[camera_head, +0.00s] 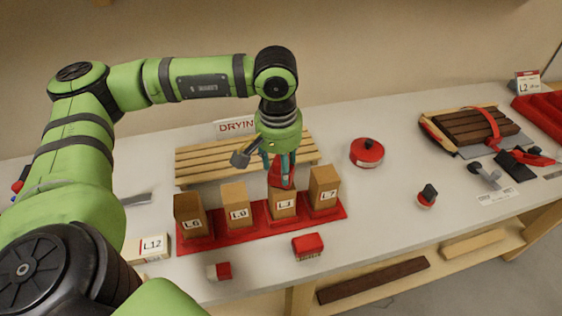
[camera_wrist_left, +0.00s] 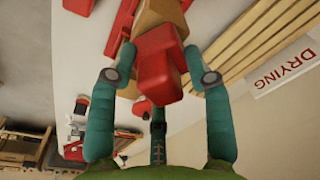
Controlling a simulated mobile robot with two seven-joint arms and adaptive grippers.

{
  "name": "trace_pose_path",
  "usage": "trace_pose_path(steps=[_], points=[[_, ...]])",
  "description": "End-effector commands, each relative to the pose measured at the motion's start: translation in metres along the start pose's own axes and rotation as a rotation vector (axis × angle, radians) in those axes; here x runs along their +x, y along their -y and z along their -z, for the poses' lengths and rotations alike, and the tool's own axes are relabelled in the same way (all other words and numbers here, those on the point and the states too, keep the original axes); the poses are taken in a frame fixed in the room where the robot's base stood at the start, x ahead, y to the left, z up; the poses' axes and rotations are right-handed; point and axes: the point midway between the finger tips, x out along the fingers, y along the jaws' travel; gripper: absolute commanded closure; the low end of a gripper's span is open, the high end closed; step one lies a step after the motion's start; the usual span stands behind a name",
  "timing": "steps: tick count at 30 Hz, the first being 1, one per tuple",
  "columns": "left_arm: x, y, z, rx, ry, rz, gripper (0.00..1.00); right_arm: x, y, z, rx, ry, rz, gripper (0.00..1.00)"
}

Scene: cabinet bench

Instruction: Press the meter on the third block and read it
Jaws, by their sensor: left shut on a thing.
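Several wooden blocks stand upright in a row on a red base (camera_head: 240,231). The third block from the left (camera_head: 283,204) has a label I cannot read surely. My left gripper (camera_head: 280,164) points down over it, shut on the red meter (camera_head: 281,176). The meter's lower end is at the block's top; I cannot tell if they touch. In the left wrist view the meter (camera_wrist_left: 156,68) is between the teal fingers of the left gripper (camera_wrist_left: 160,78). No reading is visible. My right gripper is not in view.
The block marked L9 (camera_head: 235,203) and the block marked L7 (camera_head: 324,186) flank the third block closely. A slatted wooden rack (camera_head: 205,161) with a DRYING sign is behind. A red brush (camera_head: 308,246) lies in front. Bench room is free right of the round red pot (camera_head: 367,153).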

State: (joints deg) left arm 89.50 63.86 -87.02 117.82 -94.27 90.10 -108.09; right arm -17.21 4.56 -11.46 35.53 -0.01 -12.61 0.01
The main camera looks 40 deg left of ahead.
Motion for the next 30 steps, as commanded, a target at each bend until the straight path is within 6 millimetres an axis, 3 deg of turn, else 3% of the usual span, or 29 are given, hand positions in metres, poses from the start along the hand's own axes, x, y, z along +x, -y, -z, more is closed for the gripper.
trace_pose_path(steps=[30], points=[[0.0016, -0.0001, -0.0005, 0.001, 0.001, 0.000, 0.89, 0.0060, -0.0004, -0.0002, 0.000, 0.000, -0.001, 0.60]])
